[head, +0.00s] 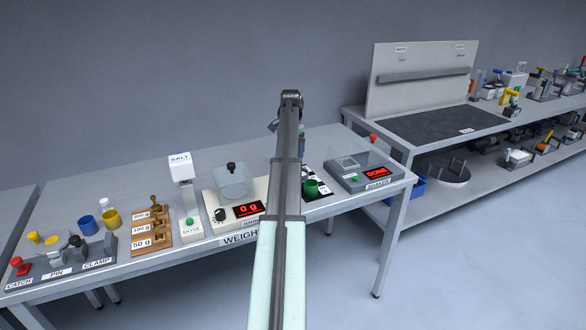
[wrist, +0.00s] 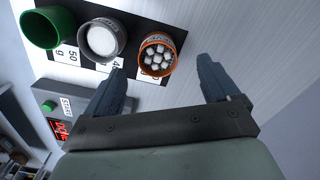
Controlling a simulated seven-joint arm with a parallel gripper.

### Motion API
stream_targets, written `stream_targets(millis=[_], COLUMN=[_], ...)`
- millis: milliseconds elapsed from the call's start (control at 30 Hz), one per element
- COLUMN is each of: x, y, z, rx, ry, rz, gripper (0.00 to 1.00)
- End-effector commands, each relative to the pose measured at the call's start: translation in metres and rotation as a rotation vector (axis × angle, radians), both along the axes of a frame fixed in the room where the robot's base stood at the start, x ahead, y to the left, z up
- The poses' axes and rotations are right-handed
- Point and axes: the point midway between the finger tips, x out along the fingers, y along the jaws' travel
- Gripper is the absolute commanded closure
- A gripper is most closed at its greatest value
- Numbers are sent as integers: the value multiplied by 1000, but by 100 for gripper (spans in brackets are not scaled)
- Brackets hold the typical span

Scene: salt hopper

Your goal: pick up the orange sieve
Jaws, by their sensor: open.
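The orange sieve (wrist: 158,56) shows in the wrist view as an orange-rimmed round cup with several white pieces in it. It stands on a black mat with labels (wrist: 90,73), at the end of a row of cups. My gripper (wrist: 160,77) is open and empty, its two dark fingers spread apart. The sieve appears beyond and between the fingertips, nearer the left finger; I cannot tell the distance.
A grey cup (wrist: 104,40) holding white material and a green cup (wrist: 48,28) stand beside the sieve. The shaker (head: 368,172) reading DONE is right of my arm. The scale (head: 236,207) reading 0 g and the salt dispenser (head: 184,185) stand left of it.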

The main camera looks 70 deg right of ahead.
Motion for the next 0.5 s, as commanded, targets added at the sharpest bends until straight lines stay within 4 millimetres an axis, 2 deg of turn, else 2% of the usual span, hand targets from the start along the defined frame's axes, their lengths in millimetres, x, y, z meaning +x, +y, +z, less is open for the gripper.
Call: stream_targets(millis=[100,333,500], x=[0,-2,-6], y=[0,-1,-5], z=[-15,-25,-45], rx=[1,0,1], ry=[1,0,1], rz=[0,0,-1], gripper=[11,11,11])
